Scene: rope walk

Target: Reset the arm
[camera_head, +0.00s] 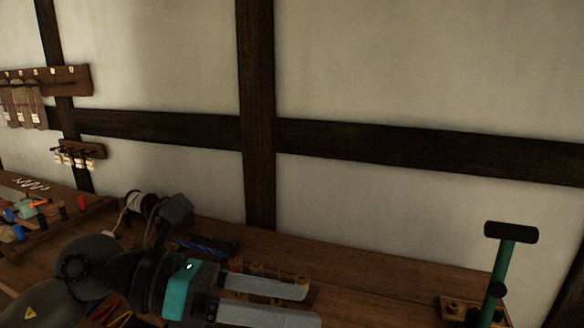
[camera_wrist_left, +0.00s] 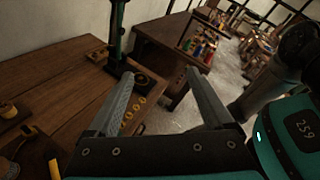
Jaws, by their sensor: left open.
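My left gripper (camera_head: 312,306) reaches in from the lower left in the head view, over the wooden bench. Its two long grey fingers point right and are apart with nothing between them. In the left wrist view the same gripper (camera_wrist_left: 160,80) shows both fingers spread, with the bench to the left and the floor beyond. My right gripper shows in neither view.
The bench (camera_head: 370,282) runs along a timber-framed wall. A green post with a dark crossbar (camera_head: 508,250) stands at its right, also in the left wrist view (camera_wrist_left: 116,32). Spools and small tools lie at left. A rack of coloured bottles (camera_wrist_left: 198,46) stands farther off.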

